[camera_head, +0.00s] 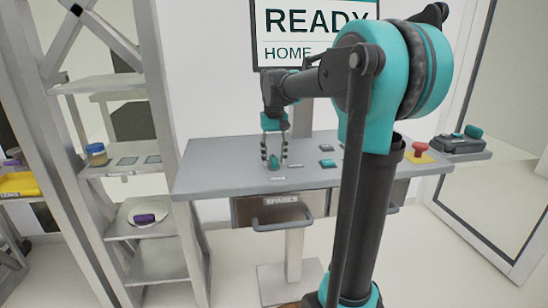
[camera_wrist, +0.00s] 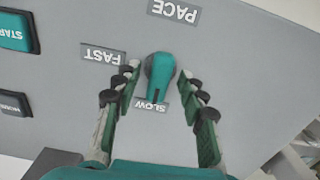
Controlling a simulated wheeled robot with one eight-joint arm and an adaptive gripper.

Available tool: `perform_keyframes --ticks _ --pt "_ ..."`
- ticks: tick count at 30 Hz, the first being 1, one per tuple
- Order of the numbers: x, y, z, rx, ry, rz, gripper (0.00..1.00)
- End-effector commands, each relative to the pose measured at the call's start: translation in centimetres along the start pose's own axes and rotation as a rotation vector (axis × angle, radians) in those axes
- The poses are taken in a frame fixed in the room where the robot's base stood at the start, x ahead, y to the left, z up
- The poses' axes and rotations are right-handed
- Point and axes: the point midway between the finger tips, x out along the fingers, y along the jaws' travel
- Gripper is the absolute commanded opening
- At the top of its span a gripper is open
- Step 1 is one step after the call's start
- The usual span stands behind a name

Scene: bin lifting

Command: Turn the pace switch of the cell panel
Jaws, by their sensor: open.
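The pace switch is a teal knob (camera_wrist: 159,70) on the grey cell panel (camera_wrist: 240,60). It stands between the PACE label (camera_wrist: 173,11), the FAST label (camera_wrist: 103,55) and the SLOW label (camera_wrist: 150,106). Its narrow end lies towards SLOW and partly covers that label. My gripper (camera_wrist: 159,76) is open, with one finger on each side of the knob and gaps showing on both sides. In the head view my gripper (camera_head: 275,161) points down at the left part of the panel (camera_head: 215,178), and the knob shows small between its fingers.
A teal START button (camera_wrist: 14,32) is on the panel. A red emergency button (camera_head: 419,149) sits at the panel's right. The SPARES drawer (camera_head: 250,212) is below. Shelving (camera_head: 165,100) stands close on the left. A screen (camera_head: 300,40) behind reads READY, HOME.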

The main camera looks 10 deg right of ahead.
Motion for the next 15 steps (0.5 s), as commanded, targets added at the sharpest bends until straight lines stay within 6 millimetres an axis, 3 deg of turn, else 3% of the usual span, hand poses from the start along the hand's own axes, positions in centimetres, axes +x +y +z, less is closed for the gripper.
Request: perform_keyframes --ticks 7,15 --pt "-1.7 0.0 0.0 0.0 0.0 0.0 0.41" --pt "-7.1 0.0 0.0 0.0 0.0 0.0 0.41"
